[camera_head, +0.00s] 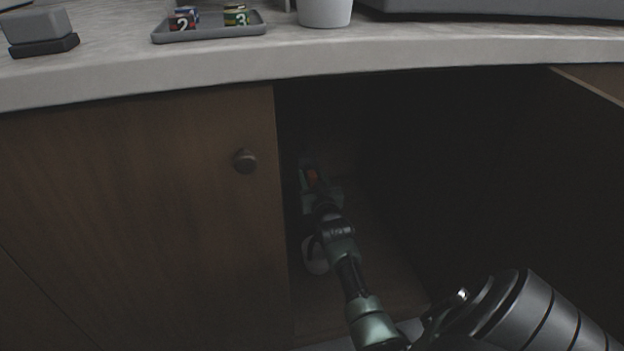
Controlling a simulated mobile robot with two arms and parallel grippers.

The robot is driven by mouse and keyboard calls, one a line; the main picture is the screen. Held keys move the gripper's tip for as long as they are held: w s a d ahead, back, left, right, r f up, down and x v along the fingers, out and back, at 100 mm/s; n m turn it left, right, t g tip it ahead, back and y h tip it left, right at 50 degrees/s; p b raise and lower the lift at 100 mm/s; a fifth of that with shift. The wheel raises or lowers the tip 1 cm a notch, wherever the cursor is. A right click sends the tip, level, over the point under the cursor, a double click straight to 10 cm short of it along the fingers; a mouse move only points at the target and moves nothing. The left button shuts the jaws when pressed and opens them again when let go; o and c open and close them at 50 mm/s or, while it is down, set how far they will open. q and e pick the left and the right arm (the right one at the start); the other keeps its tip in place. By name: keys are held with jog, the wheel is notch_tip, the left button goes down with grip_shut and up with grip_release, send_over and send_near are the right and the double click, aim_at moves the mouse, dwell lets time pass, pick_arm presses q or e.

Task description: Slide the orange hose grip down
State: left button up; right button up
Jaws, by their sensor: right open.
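My right gripper (318,184) reaches into the cabinet and is open at the orange patch. The fingers partly cover the grip. The picture is too dark to tell whether they touch it. The hose itself cannot be made out. My left gripper is not in view.
A pale rounded object (316,256) stands low in the cabinet, partly behind my right arm. A closed wooden door (140,200) with a round knob (245,161) is left of the opening. The counter (180,70) overhead holds a grey tray (210,34) with cans and a white pot (324,12).

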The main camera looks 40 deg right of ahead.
grip_shut()
dwell(1.4)
